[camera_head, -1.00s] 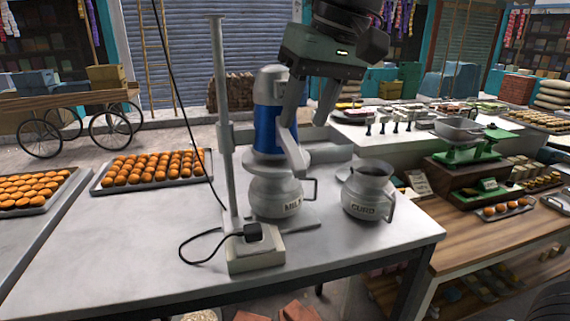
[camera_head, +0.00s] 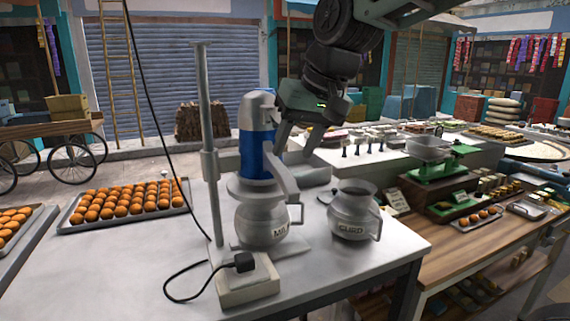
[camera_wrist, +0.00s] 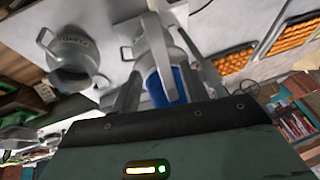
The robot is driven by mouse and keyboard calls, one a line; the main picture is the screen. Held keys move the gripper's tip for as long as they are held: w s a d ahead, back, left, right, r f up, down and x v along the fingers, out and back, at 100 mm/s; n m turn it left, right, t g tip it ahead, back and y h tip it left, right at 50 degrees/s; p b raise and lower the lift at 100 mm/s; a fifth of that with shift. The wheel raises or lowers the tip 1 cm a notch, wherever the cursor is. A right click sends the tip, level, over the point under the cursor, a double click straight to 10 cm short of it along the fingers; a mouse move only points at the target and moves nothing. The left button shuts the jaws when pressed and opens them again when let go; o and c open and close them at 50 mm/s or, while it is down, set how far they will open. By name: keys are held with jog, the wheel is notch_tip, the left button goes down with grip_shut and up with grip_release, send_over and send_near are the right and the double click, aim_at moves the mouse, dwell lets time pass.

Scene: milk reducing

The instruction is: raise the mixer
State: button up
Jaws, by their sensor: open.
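The mixer (camera_head: 254,150) has a blue and grey motor on a clamp that runs on an upright grey pole (camera_head: 203,110). Its grey disc (camera_head: 251,188) sits low, at the mouth of the milk pot (camera_head: 262,221), hiding whatever is inside. My gripper (camera_head: 295,146) is open, at the upper right of the motor in the head view. In the wrist view the blue motor (camera_wrist: 166,88) shows between my two spread fingers, with a grey arm of the mixer in front of it. I cannot tell whether the fingers touch it.
The curd pot (camera_head: 351,207) stands just right of the milk pot. A white base box (camera_head: 246,283) with a black plug and cable is at the front. A tray of orange sweets (camera_head: 128,202) lies left.

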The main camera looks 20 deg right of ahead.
aim_at(284, 170)
jog(key=shift+p+x, duration=0.5)
jog(key=shift+x, duration=2.7)
grip_shut()
notch_tip(284, 170, up, 15)
jog(key=p, duration=0.8)
jog(key=shift+f, duration=0.1)
grip_release()
